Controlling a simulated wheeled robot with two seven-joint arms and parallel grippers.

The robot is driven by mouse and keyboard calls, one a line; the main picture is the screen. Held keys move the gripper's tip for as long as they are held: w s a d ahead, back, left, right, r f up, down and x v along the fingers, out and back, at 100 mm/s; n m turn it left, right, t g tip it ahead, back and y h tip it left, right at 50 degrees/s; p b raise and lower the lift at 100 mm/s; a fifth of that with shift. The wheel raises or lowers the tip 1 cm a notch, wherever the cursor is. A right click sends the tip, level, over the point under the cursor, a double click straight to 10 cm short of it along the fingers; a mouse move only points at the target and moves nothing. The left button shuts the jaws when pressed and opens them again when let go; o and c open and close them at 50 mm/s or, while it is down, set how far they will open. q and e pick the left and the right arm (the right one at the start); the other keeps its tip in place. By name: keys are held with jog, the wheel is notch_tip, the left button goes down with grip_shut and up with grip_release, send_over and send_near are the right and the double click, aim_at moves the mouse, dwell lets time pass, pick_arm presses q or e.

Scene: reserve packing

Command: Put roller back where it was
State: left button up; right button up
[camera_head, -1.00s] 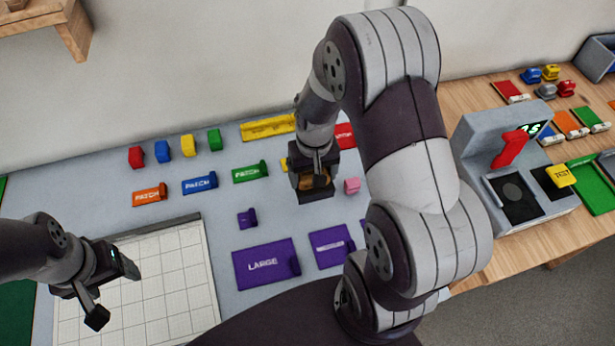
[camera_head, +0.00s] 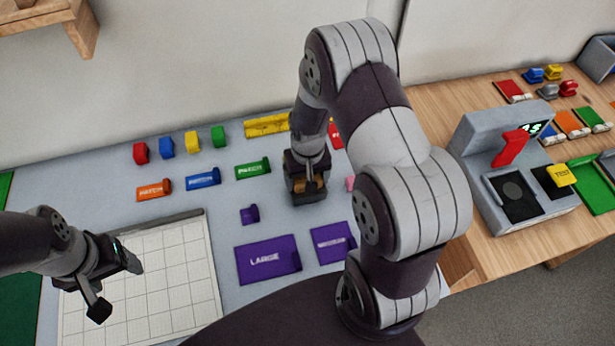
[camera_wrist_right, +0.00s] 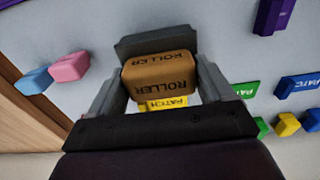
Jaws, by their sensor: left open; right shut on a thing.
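The roller is a brown block marked ROLLER, best seen in the right wrist view (camera_wrist_right: 160,74), between the two fingers of my right gripper (camera_wrist_right: 158,85). In the head view my right gripper (camera_head: 307,188) points down over the grey work surface, with a bit of the brown roller (camera_head: 306,184) showing between its jaws. My left gripper (camera_head: 115,283) is open and empty above the white gridded board (camera_head: 180,270).
Patch pieces in orange (camera_head: 154,191), blue (camera_head: 203,179) and green (camera_head: 253,168) lie in a row left of my right gripper. A purple LARGE piece (camera_head: 267,259) lies in front. A grey machine with a red lever (camera_head: 510,149) stands on the wooden table to the right.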

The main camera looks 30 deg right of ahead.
jog(key=shift+s+a+f, duration=0.1)
jog(key=shift+s+f, duration=0.35)
jog(key=o, duration=1.2)
jog(key=shift+s+f, duration=0.1)
jog(key=shift+f, duration=0.05)
jog(key=shift+o, duration=0.2)
jog(key=shift+r, duration=0.35)
jog(key=r, duration=0.3)
jog(key=w+r, duration=0.1)
jog(key=r, duration=0.1)
jog(key=shift+w+d+r, duration=0.1)
jog(key=shift+d+r, duration=0.1)
jog(key=shift+d, duration=0.1)
notch_tip(320, 180, up, 7)
jog(key=s+a+n, duration=0.2)
jog(key=s+a, duration=0.4)
jog(key=s, duration=0.3)
jog(key=shift+r+n+t+b, duration=0.35)
jog(key=shift+n+t+b, duration=0.05)
